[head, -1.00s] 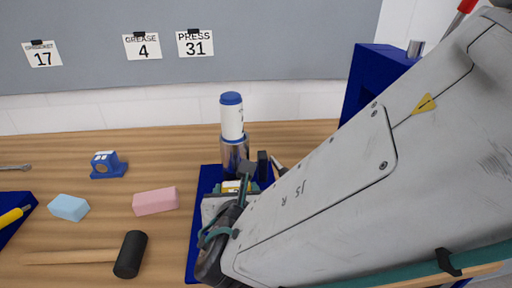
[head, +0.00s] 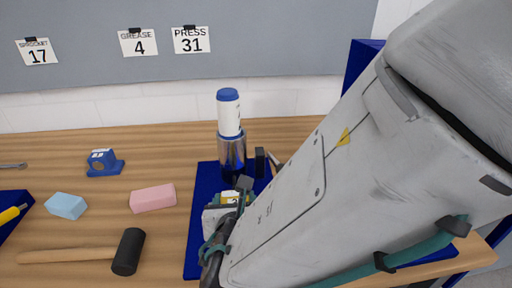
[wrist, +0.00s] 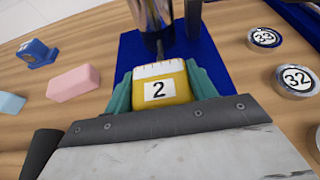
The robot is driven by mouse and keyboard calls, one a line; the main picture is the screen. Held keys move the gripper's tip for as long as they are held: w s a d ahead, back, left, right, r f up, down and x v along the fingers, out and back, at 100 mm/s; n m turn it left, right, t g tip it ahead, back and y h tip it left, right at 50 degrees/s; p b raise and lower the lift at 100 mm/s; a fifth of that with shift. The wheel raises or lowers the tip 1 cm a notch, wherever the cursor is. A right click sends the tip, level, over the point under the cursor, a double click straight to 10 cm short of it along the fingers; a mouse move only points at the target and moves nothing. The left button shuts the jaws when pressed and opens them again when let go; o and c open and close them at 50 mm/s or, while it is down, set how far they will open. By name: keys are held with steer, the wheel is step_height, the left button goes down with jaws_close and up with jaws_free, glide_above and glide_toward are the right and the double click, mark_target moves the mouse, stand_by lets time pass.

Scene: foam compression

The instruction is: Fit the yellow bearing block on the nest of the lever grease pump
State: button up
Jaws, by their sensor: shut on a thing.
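The yellow bearing block (wrist: 160,88), with a white label reading 2 and a pale top edge, is held between the teal fingers of my gripper (wrist: 162,85). In the head view, my gripper (head: 228,203) and a little of the yellow block (head: 229,197) show just in front of the lever grease pump (head: 232,150). The pump has a chrome barrel, a white cartridge with a blue cap, and a blue base plate (head: 205,178). The block appears over this plate. The nest cannot be made out; my gripper and arm cover that area. Contact under the block is hidden.
A pink block (head: 153,198), a light blue block (head: 66,205), a blue bearing housing (head: 104,163) and a black-headed mallet (head: 128,251) lie left of the pump. Round numbered tins (wrist: 293,80) stand at the right in the wrist view. A blue frame (head: 360,70) stands behind my arm.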

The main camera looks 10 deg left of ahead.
steer(key=shift+f, duration=0.6)
stand_by(0.4)
steer(key=o, duration=1.5)
steer(key=shift+s, duration=0.1)
